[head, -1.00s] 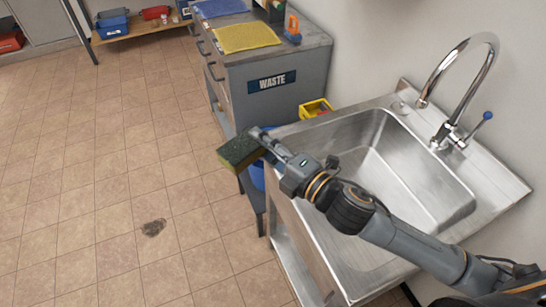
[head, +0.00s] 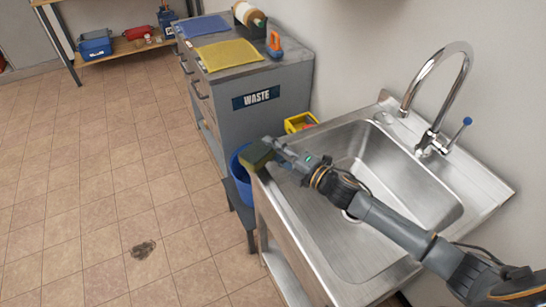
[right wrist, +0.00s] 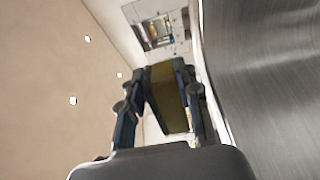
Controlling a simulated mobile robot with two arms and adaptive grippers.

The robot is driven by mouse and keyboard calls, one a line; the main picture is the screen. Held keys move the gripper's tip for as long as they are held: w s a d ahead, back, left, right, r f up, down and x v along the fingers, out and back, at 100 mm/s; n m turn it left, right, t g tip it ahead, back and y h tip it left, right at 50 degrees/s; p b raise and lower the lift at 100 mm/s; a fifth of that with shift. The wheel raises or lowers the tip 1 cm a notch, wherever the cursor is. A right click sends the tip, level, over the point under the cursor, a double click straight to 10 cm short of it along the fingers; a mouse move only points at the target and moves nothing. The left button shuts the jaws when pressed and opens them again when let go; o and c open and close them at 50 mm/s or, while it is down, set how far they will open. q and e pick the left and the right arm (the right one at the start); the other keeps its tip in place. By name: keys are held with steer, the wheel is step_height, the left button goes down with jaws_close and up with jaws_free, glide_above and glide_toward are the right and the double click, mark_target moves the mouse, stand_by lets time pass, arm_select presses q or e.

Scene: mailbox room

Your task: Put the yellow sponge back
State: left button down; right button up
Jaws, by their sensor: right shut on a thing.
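The sponge (head: 257,155), yellow-olive with a dark green side, is held in my right gripper (head: 268,149). My left gripper is not in view.
The grey waste cabinet (head: 276,76) stands behind the sink, with a yellow cloth (head: 228,55), a blue cloth and an orange-handled tool on top. A yellow bin (head: 300,122) sits between cabinet and sink. A dark stain (head: 143,249) marks the open tiled floor.

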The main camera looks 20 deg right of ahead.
step_height(320, 180, down, 3)
steer(key=shift+f, duration=0.1)
steer(key=shift+f, duration=0.15)
steer(key=o, duration=0.7)
steer(key=shift+o, duration=0.2)
